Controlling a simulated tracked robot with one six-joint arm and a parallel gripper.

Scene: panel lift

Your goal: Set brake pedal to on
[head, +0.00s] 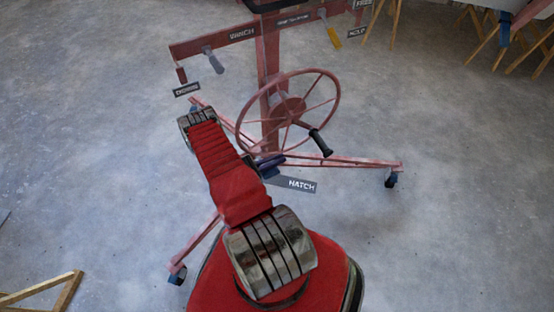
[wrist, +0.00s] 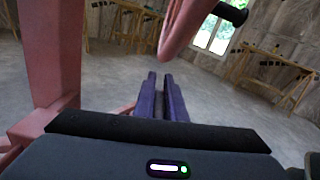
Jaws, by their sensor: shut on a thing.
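My gripper (head: 270,162) is low by the foot of the red panel lift (head: 268,60), beside its post and below the handwheel (head: 288,110). In the wrist view its two purple fingers (wrist: 162,98) run close together, a narrow slit between them. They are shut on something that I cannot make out. I cannot clearly pick out a brake pedal; the lift's foot is partly hidden behind my gripper and arm. A grey label reading HATCH or LATCH (head: 298,184) is just right of the fingers.
The handwheel's black crank grip (head: 320,144) hangs close above right of my gripper. Lift legs with casters (head: 391,180) spread over the floor. A grey lever (head: 214,62) and a yellow lever (head: 330,30) sit on the crossbar. Wooden trestles (head: 500,30) stand behind. Floor at right is clear.

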